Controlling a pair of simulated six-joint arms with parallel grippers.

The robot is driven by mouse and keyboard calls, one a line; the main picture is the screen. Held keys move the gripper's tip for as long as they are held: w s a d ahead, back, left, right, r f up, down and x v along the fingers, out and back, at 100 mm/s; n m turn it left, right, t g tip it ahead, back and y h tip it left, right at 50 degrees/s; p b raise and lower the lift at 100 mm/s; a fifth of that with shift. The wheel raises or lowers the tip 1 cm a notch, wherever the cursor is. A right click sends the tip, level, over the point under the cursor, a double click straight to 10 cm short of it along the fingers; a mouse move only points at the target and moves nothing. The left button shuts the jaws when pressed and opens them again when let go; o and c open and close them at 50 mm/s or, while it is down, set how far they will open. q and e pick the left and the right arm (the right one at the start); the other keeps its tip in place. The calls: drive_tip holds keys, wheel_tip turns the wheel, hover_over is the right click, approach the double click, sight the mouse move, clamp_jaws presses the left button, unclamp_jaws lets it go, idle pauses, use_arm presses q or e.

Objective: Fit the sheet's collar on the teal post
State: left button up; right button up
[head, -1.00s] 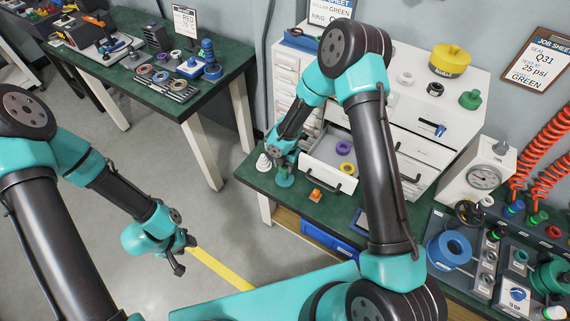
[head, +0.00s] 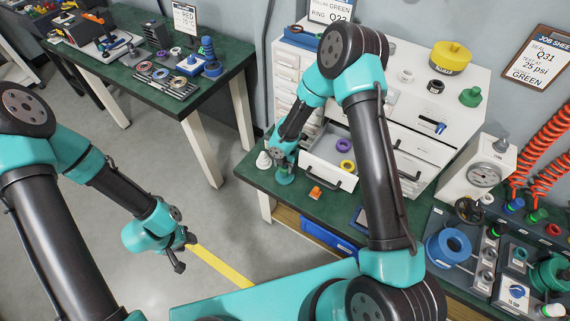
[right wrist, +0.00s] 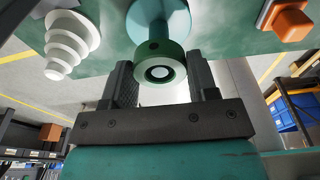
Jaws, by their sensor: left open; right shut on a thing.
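The teal post (right wrist: 160,20) stands on the green bench at its left end; in the head view its round base (head: 285,179) shows under my right gripper (head: 282,160). In the right wrist view, a green collar (right wrist: 155,60) with a small side hole sits between the two fingers of my right gripper (right wrist: 163,78), which is shut on it. The collar is in line with the post's end; I cannot tell how far it is around it. My left gripper (head: 184,252) is open and empty over the floor.
A white stepped cone (head: 264,160) stands left of the post and an orange block (head: 315,193) to its right. An open drawer (head: 322,160) behind holds a purple ring (head: 343,145) and a yellow ring (head: 347,166). A green collar-like piece (head: 471,97) is on the cabinet top.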

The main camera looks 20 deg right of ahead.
drive_tip(key=shift+f, duration=0.4)
drive_tip(key=o, duration=1.1)
drive_tip(key=shift+o, duration=0.2)
drive_tip(key=shift+r, duration=0.1)
drive_tip(key=shift+r, duration=3.4)
